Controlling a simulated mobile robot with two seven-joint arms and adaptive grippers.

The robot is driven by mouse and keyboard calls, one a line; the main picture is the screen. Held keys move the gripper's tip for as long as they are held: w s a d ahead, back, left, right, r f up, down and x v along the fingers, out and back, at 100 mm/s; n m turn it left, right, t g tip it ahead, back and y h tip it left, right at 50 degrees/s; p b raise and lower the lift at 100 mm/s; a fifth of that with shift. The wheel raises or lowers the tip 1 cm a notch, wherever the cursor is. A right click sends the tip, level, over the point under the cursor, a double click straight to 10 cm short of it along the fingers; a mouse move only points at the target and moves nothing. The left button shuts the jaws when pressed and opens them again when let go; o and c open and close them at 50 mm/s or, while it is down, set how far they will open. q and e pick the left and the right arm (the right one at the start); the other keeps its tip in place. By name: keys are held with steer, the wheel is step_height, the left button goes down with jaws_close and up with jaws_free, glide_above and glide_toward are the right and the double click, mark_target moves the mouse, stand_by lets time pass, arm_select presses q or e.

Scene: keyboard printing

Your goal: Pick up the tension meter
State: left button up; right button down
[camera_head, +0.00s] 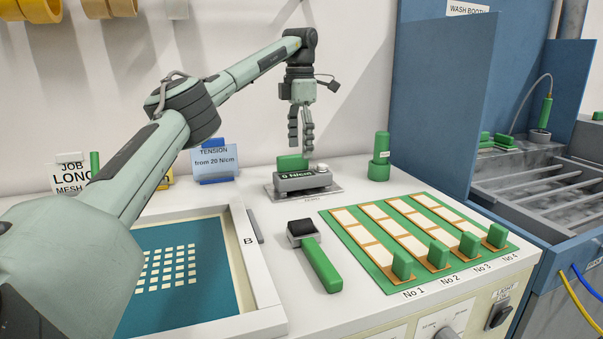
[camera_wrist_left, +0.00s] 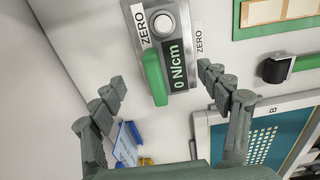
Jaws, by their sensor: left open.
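The tension meter (camera_head: 306,182) is a small grey box with a dark display reading 0 N/cm, a round knob and a green grip block (camera_head: 291,162) at its back. It sits on a grey plate on the white worktop. In the left wrist view the tension meter (camera_wrist_left: 181,88) is at the top centre, with its green grip (camera_wrist_left: 154,77) lying between my fingers in the picture. My left gripper (camera_head: 301,146) points down just above the meter, open and empty. It also shows in the left wrist view (camera_wrist_left: 161,77) with its fingers apart. My right gripper is not in view.
A green-handled tool with a black head (camera_head: 302,228) lies in front of the meter. A framed screen (camera_head: 262,280) is at left. A green board (camera_head: 500,262) with several numbered squeegee-like pieces is at right. A green cylinder (camera_head: 380,160) and a tension sign (camera_head: 214,160) stand behind.

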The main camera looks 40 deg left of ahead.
mark_target(301, 172)
arm_select(q)
steer(key=f, duration=0.6)
steer(key=shift+s+d+f, duration=0.25)
steer(key=shift+d, duration=0.15)
steer(key=shift+f, duration=0.5)
steer(key=c, duration=1.2)
steer(key=shift+w, duration=0.1)
steer(key=c, duration=0.4)
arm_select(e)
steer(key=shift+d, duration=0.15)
